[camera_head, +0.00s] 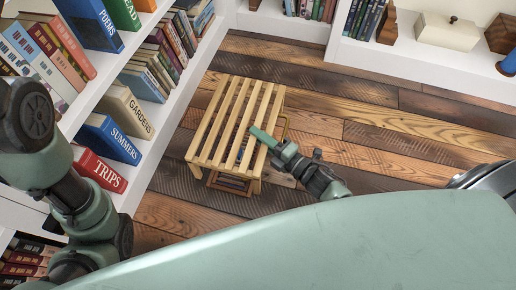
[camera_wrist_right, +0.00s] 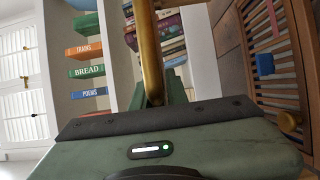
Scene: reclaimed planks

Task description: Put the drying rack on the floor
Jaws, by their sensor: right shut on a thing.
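The drying rack, a pale wooden slatted top (camera_head: 234,118) with legs, shows in the middle of the head view. My right gripper (camera_head: 266,139) reaches its right side and is shut on a brass-coloured bar there. In the right wrist view the bar (camera_wrist_right: 151,55) runs up from the gripper (camera_wrist_right: 165,98). The floor (camera_head: 370,150) is dark and light planks. I cannot tell whether the legs touch it. My left arm shows at the left, but its gripper is out of view.
A brown slatted piece (camera_wrist_right: 270,40) with a blue item (camera_wrist_right: 265,64) shows at the right of the wrist view. A white bookshelf (camera_head: 165,120) full of books stands close on the left, another shelf (camera_head: 400,65) at the back. Open floor lies right of the rack.

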